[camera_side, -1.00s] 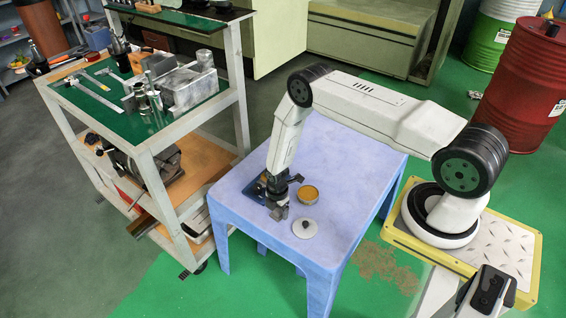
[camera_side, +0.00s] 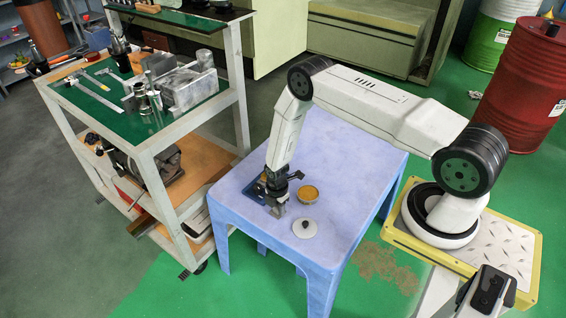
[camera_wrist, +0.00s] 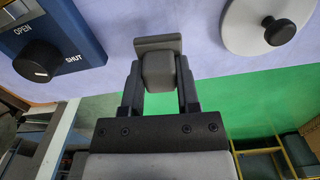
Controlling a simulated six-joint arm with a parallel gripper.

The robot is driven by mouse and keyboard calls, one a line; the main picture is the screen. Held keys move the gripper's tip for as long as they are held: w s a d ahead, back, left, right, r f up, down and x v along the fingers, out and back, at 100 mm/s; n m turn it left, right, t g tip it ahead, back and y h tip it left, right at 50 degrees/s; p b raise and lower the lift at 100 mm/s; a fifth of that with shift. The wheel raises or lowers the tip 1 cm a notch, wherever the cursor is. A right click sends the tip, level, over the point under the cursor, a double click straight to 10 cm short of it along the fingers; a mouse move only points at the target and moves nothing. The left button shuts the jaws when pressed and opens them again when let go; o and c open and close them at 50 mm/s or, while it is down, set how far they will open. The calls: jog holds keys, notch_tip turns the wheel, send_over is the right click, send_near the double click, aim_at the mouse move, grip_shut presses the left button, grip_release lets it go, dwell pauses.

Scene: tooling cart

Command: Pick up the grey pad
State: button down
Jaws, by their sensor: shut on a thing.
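The grey pad (camera_wrist: 158,68) shows in the wrist view as a grey block with a wider flat bar at its far end. It sits between the two dark fingers of my gripper (camera_wrist: 160,88), which is shut on it. In the side view my gripper (camera_side: 278,207) points down over the front part of the blue-violet table (camera_side: 345,160). The pad is too small there to make out clearly, and I cannot tell how far it is from the tabletop.
A blue box with a black OPEN/SHUT knob (camera_wrist: 38,60) is close on one side. A white lid with a black knob (camera_side: 305,228) and a round orange-topped tin (camera_side: 308,194) lie to the right. The table's back half is clear. A tooling cart (camera_side: 160,145) stands to the left.

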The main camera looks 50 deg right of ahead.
jog(key=shift+r, duration=0.5)
jog(key=s+a+r, duration=0.2)
jog(key=s+r, duration=0.8)
jog(key=s, duration=0.4)
jog(key=shift+r, duration=0.2)
jog(key=c, duration=0.9)
grip_release()
grip_shut()
